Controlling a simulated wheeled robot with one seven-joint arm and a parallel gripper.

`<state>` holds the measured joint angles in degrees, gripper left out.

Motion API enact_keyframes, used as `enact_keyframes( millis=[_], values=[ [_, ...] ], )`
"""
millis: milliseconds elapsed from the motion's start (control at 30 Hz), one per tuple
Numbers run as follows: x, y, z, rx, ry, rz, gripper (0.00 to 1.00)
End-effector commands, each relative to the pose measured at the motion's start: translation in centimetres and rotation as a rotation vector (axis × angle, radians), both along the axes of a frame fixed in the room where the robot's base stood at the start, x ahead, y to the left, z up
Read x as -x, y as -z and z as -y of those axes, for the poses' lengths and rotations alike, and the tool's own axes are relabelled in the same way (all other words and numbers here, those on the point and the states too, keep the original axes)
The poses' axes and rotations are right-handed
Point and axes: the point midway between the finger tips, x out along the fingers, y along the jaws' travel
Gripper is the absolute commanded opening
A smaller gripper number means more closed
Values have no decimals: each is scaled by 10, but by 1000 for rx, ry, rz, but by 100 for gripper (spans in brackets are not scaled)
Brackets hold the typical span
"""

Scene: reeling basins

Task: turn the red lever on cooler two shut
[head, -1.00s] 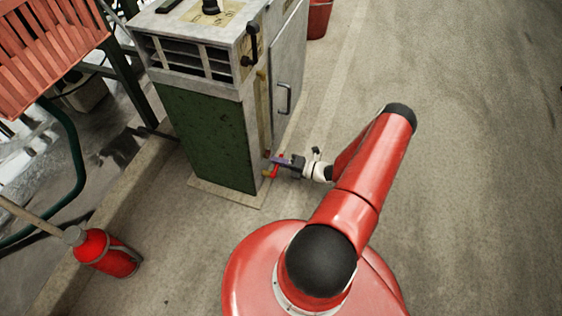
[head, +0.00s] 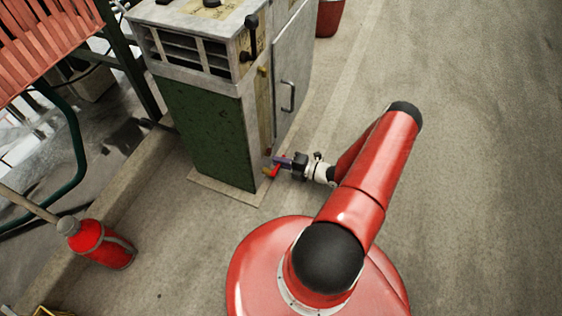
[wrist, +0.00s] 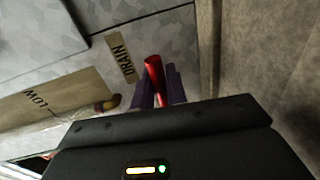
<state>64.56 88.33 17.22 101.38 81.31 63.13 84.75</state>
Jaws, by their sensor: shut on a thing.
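The red lever (head: 275,171) sits low on the side of the grey and green cooler cabinet (head: 212,130), by a brass fitting (head: 266,170). In the wrist view the red lever (wrist: 154,78) stands between the two purple fingers of my gripper (wrist: 158,88). My gripper (head: 282,163) is shut on the lever, close to the cabinet's side. A label reading DRAIN (wrist: 121,57) is on the panel beside it. The lever's root is partly hidden by the fingers. No number shows on the cabinet.
A grey door with a handle (head: 288,96) is on the cabinet's side above. A black lever (head: 251,38) is near its top. A red bottle-shaped container (head: 100,245) stands at lower left. A red bucket (head: 329,18) stands behind. The floor at right is clear.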

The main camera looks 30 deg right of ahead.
Motion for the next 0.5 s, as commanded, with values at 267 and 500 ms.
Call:
enact_keyframes(
  millis=[267,500],
  values=[
    [0,1,1,1,2,-3,33],
    [1,0,1,1,1,-1,33]
  ],
)
